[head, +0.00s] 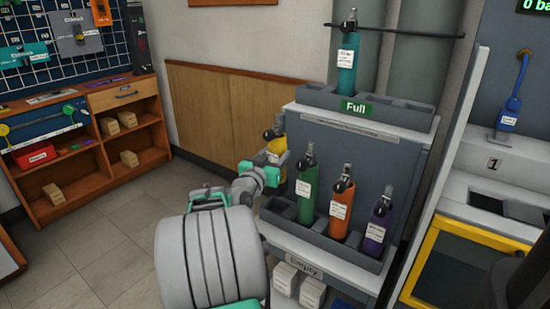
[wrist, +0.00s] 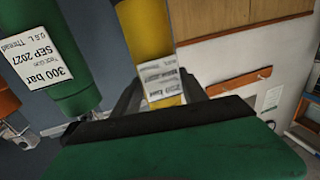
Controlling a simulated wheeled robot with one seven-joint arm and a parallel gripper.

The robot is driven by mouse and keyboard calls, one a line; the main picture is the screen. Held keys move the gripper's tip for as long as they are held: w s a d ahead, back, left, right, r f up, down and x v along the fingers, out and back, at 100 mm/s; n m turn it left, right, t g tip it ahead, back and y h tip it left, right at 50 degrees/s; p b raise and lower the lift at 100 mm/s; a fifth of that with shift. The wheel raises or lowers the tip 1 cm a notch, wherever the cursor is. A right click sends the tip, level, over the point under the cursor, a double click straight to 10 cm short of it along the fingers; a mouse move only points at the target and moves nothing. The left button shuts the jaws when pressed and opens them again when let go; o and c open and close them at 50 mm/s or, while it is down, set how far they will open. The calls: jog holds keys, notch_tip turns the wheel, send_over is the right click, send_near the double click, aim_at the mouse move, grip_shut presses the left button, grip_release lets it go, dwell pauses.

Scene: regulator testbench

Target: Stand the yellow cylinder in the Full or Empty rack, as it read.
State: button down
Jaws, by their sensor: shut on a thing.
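The yellow cylinder (head: 276,147) is upright at the left end of the lower rack, the Empty rack (head: 322,246). My gripper (head: 276,172) is shut on it from the left. In the wrist view the cylinder (wrist: 146,30) stands between the fingers (wrist: 162,92), with a white label showing. Its foot is hidden, so I cannot tell whether it rests in the slot or hangs above it. Green (head: 307,187), orange (head: 341,206) and purple (head: 377,228) cylinders stand in the Empty rack. The Full rack (head: 386,112) above holds a teal cylinder (head: 346,62).
In the Full rack, slots right of the teal cylinder look free. A bench (head: 480,216) with a yellow frame and a "0 ba" display (head: 537,6) stands at the right. A wooden shelf unit (head: 90,165) is at the far left. Floor between is clear.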

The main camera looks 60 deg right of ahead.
jog(key=shift+f+b, duration=1.4)
jog(key=shift+f, duration=0.9)
notch_tip(320, 180, down, 5)
jog(key=b, duration=0.4)
jog(key=shift+r+b, duration=0.15)
jog(key=shift+b, duration=0.2)
jog(key=shift+f, duration=0.6)
jog(key=c, duration=0.6)
grip_release()
jog(key=shift+f, duration=0.15)
jog(key=shift+o, duration=0.2)
jog(key=shift+a+f, duration=0.1)
jog(key=shift+f, duration=0.1)
jog(key=a+p, duration=0.1)
jog(key=a, duration=0.6)
jog(key=shift+s+a+r+p, duration=0.15)
jog(key=shift+s+a+p, duration=0.05)
jog(key=shift+a+p, duration=0.15)
